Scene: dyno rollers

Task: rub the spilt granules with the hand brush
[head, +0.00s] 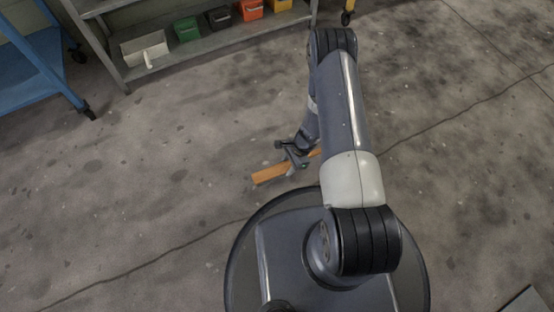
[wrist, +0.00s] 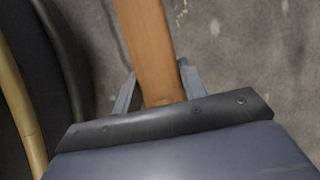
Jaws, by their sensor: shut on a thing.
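The hand brush (head: 270,174) has an orange-brown wooden body and is held low over the concrete floor, just beyond my round base. My gripper (head: 296,158) is shut on it, with part of the wood showing on either side. In the wrist view the wood (wrist: 146,45) runs up out of the frame between the two grey fingers of my gripper (wrist: 158,84). The bristles are not clear, and I cannot tell whether they touch the floor. I cannot make out spilt granules among the floor's dark spots.
A grey shelf (head: 115,72) stands at the back, with a white dustpan-like thing (head: 145,48) and green, black, red and orange bins on its lower board. A blue cart (head: 42,60) stands at far left. The floor (head: 130,165) around the brush is open, with cracks and stains.

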